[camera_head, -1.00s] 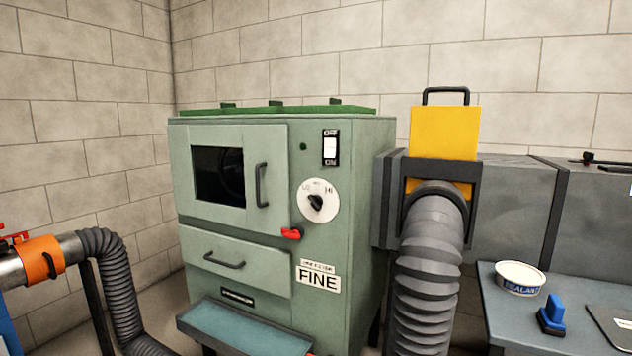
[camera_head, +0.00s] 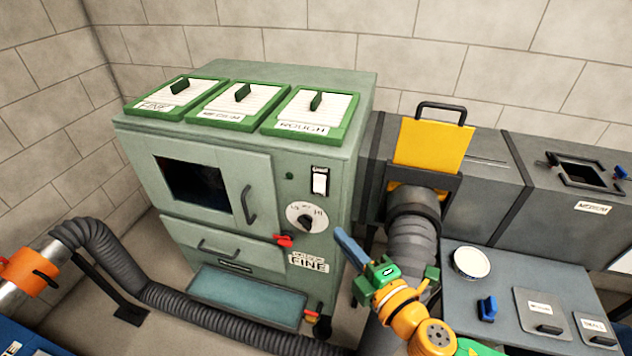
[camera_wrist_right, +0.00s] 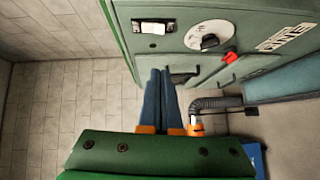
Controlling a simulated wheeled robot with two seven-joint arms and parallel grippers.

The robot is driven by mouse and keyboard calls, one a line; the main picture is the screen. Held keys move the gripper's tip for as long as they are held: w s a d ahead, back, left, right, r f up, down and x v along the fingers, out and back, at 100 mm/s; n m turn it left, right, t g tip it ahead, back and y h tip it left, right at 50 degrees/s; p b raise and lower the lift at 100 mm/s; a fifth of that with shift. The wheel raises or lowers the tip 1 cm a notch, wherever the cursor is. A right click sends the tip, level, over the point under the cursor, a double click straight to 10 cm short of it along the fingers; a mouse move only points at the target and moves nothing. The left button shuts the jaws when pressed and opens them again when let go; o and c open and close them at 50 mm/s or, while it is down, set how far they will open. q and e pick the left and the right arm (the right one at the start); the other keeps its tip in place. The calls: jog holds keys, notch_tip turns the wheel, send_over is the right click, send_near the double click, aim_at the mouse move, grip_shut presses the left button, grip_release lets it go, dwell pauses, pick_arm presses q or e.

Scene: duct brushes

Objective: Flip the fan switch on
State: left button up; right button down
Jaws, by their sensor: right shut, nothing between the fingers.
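The fan switch (camera_head: 320,182) is a white rocker in a black plate on the upper right front of the green cabinet (camera_head: 300,240). It also shows near the top of the right wrist view (camera_wrist_right: 152,27). Its lettering is too small now to read, and I cannot tell which way the rocker is tipped. My right gripper (camera_head: 341,234) is shut and empty, its blue fingers together, below and to the right of the switch in the head view. The fingertips (camera_wrist_right: 161,72) show apart from the switch in the wrist view. My left gripper is not in view.
A dial (camera_head: 306,217) and a red latch (camera_head: 284,240) sit below the switch. A grey duct with a yellow plate (camera_head: 432,145) stands right of the cabinet. A grey table (camera_head: 468,310) holds a round tub (camera_head: 472,262) and other small items.

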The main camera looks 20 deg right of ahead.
jog(key=p, duration=0.3)
send_near(315, 190)
jog(key=w+a, duration=0.3)
jog(key=w, duration=0.1)
jog(key=d, duration=0.1)
jog(key=w+d, duration=0.1)
jog(key=shift+w+f+b, duration=0.3)
jog(key=shift+w, duration=0.1)
jog(key=shift+a, duration=0.1)
